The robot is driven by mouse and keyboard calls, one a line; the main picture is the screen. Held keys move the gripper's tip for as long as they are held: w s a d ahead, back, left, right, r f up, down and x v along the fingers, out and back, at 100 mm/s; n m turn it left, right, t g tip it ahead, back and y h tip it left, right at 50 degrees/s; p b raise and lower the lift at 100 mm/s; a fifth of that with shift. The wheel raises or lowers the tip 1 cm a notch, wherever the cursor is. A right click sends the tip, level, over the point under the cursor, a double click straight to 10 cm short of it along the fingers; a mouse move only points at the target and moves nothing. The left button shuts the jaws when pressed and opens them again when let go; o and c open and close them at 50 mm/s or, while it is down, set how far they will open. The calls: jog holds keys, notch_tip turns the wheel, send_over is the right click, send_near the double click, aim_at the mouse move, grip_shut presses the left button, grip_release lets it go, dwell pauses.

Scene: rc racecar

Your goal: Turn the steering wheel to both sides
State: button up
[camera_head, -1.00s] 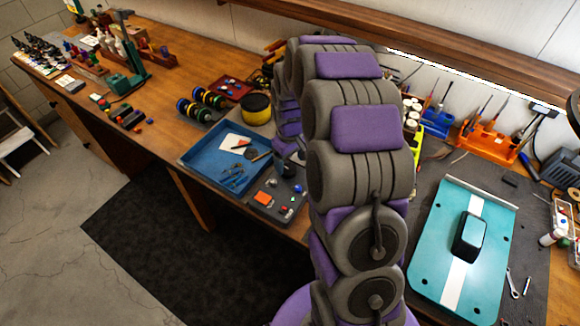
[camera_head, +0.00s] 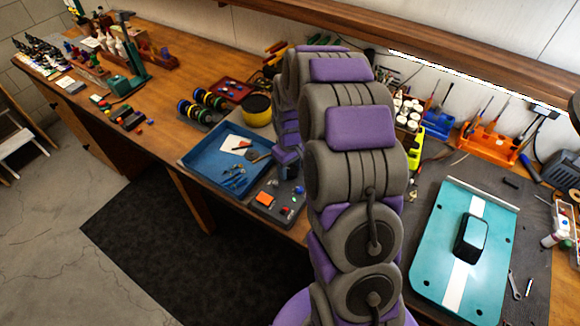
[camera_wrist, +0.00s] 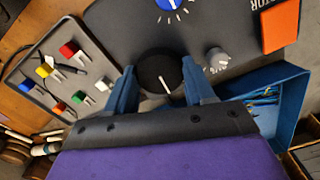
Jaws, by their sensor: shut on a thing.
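In the wrist view, my gripper (camera_wrist: 160,82) has its two blue fingers on either side of a round black knob (camera_wrist: 153,66) with a white pointer line. It is shut on this knob, which stands on a dark control panel (camera_wrist: 115,35). I take the knob for the steering wheel. The pointer tilts slightly from upright in the picture. In the head view, the dark control box (camera_head: 262,211) lies near the bench's front edge, and my gripper (camera_head: 289,170) is at its back, partly hidden by my arm. A teal car body (camera_head: 483,185) with a white stripe lies at right.
The panel also has a blue dial (camera_wrist: 170,4), a small grey knob (camera_wrist: 216,58) and an orange block (camera_wrist: 280,25). A grey plate with several coloured parts (camera_wrist: 55,70) is at left. A blue tray (camera_head: 190,160) with tools adjoins the control box. Orange tool holder (camera_head: 485,145) stands at back right.

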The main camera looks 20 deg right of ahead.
jog(key=shift+a, duration=0.1)
jog(key=c, duration=0.3)
jog(key=shift+m, duration=0.3)
jog(key=m+p, duration=0.2)
jog(key=m, duration=0.1)
jog(key=shift+r, duration=0.1)
jog(key=shift+m+p, duration=0.95)
jog(key=shift+m, duration=1.15)
